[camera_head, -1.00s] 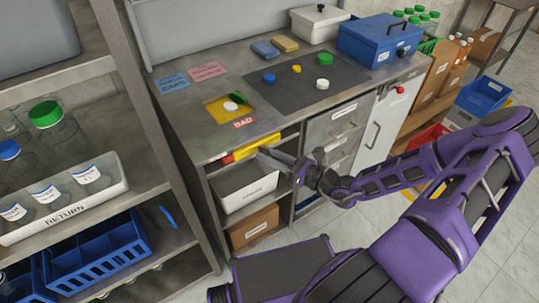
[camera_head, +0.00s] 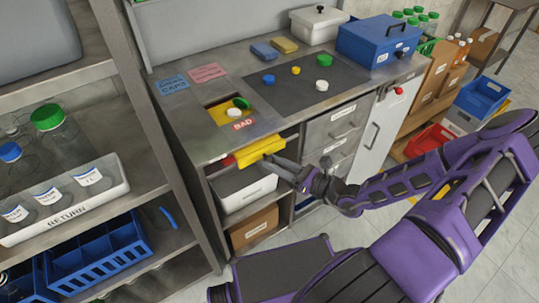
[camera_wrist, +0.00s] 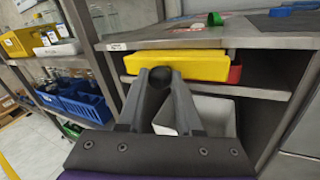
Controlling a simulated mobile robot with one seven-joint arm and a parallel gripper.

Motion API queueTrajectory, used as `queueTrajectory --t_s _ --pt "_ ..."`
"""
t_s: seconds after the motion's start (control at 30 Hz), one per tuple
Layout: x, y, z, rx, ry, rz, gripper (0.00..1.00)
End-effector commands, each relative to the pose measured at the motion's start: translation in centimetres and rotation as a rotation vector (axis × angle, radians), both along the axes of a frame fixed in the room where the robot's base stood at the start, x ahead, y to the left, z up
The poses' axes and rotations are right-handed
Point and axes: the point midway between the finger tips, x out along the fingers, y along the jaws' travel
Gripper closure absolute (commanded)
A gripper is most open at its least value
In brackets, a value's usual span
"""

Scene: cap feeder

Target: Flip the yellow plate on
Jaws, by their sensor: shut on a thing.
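The yellow plate shows through the square opening (camera_head: 217,117) in the bench top, with a white cap (camera_head: 233,113) and a green cap (camera_head: 241,103) over it. My gripper (camera_wrist: 158,78) is shut on a dark round knob in front of this bar. In the head view my gripper (camera_head: 275,160) is at the yellow front, and its fingertips are partly hidden.
A grey bin (camera_head: 246,188) stands on the shelf below, with a cardboard box (camera_head: 254,228) under it. A shelf rack (camera_head: 140,130) stands close on the left.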

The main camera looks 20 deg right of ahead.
Motion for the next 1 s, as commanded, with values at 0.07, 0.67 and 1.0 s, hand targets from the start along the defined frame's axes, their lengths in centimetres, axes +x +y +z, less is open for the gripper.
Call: queueTrajectory --t_s 0.07,0.67,1.0 --pt "-2.3 -0.9 0.3 -0.004 0.009 -0.005 1.0" --pt "-10.8 -3.6 -0.2 -0.003 0.007 -0.003 1.0" --pt "-10.7 -3.5 -0.1 -0.002 0.006 -0.002 0.53"
